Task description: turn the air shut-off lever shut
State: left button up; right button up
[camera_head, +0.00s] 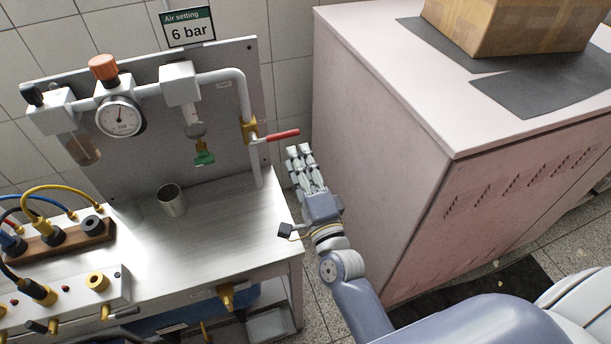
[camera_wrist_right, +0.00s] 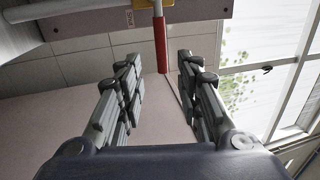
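The air shut-off lever has a red handle (camera_head: 283,135) that sticks out to the right from a brass valve (camera_head: 249,130) on the vertical grey pipe. It lies roughly crosswise to that pipe. My right gripper (camera_head: 300,153) is just below the handle's free end, fingers pointing up. In the right wrist view the gripper (camera_wrist_right: 160,66) is open and empty, and the red handle (camera_wrist_right: 160,42) lies ahead, its end in line with the gap between the fingers. I see no contact. My left gripper is not in view.
A metal cup (camera_head: 171,200) stands on the bench (camera_head: 222,235). A large pale cabinet (camera_head: 375,130) with a cardboard box (camera_head: 515,25) on top stands close to the right of my gripper.

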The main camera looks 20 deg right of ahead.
jog(key=shift+s+f, duration=0.25)
jog(key=shift+s, duration=0.75)
jog(key=shift+s+f, duration=0.2)
jog(key=shift+s, duration=0.8)
